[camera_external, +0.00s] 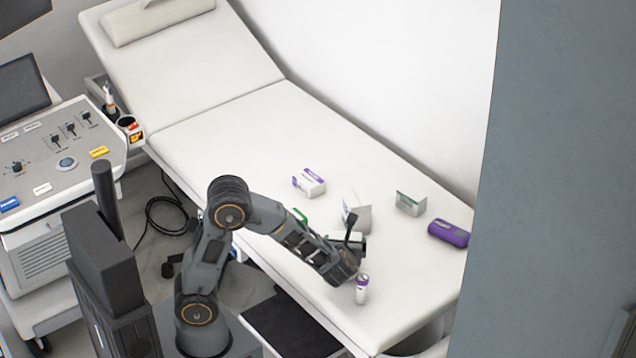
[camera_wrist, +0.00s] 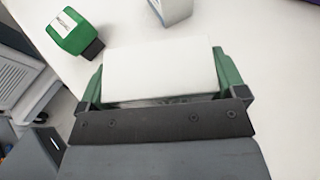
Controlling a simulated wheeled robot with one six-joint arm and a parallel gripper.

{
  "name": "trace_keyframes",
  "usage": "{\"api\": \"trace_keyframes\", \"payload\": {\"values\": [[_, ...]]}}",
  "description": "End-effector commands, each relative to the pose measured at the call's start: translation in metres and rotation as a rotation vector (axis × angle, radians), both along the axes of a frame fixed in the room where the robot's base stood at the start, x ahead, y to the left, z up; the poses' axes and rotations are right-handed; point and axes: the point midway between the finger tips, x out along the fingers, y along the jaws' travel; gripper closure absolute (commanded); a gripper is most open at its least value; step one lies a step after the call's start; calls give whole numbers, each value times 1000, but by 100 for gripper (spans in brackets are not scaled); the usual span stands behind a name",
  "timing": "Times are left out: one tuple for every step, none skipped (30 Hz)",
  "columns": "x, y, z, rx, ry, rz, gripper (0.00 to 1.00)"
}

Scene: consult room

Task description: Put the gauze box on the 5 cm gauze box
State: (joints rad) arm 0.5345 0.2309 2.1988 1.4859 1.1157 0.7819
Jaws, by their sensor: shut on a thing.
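My gripper (camera_wrist: 160,85) is shut on a white box, taken to be the gauze box (camera_wrist: 160,68), with a finger at each side. In the external view my gripper (camera_external: 350,252) is low over the front part of the couch, and its arm and fingers hide most of the held box. A white upright box (camera_external: 357,210) stands just behind the gripper. A box with a green band (camera_external: 410,203) stands farther right, and a white and purple box (camera_external: 309,183) lies to the left. No label is readable, so I cannot tell which is the 5 cm gauze box.
The white couch (camera_external: 225,120) is clear toward its raised head end. A purple case (camera_external: 448,233) lies near its right side. A small purple and white bottle (camera_external: 361,289) stands close in front of the gripper. A green item (camera_wrist: 72,32) lies left of the held box.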

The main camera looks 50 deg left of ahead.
Motion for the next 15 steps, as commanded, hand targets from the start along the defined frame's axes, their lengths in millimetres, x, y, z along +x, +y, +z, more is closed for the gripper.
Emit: {"api": "trace_keyframes", "payload": {"values": [[0,0,0,0,-2,-1,34],[0,0,1,0,-2,-1,34],[0,0,1,0,-2,-1,34],[0,0,1,-1,-1,-1,34],[0,0,1,-1,-1,-1,34],[0,0,1,-1,-1,-1,34],[0,0,0,-1,-1,-1,34],[0,0,-1,-1,-1,0,34],[0,0,-2,0,0,0,34],[0,0,-2,0,0,0,9],[0,0,-1,-1,-1,0,6],[0,0,-1,-1,-1,0,2],[0,0,-1,-1,-1,0,0],[0,0,-1,0,0,0,0],[0,0,-1,-1,-1,0,0]]}}
